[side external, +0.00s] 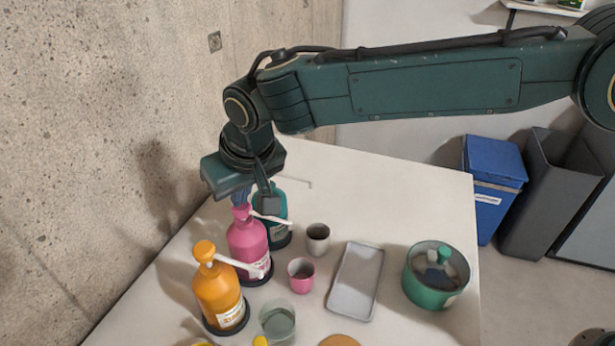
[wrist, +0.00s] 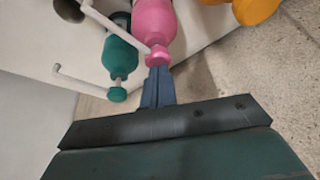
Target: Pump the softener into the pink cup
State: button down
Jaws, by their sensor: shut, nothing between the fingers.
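Three pump bottles stand in a row: a pink bottle (side external: 247,243), an orange bottle (side external: 219,292) and a teal bottle (side external: 277,211). Their labels are too small to read, so I cannot tell which holds softener. My gripper (side external: 241,201) points down, shut and empty, right at the pink bottle's pump head (wrist: 157,57); I cannot tell whether it touches. The pink bottle's white spout (side external: 272,218) points right. The pink cup (side external: 301,275) stands upright right of the pink bottle. The teal bottle's pump (wrist: 117,94) is beside my fingers in the wrist view.
A grey cup (side external: 318,239) stands behind the pink cup. A glass (side external: 277,323) is in front, a grey tray (side external: 355,283) to the right, and a green pot (side external: 430,291) beyond it. A concrete wall (side external: 110,130) borders the table's left side.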

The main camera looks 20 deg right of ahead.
jog(key=shift+r, duration=1.2)
jog(key=shift+r, duration=0.15)
notch_tip(320, 180, up, 6)
jog(key=shift+f, duration=0.1)
dwell(0.7)
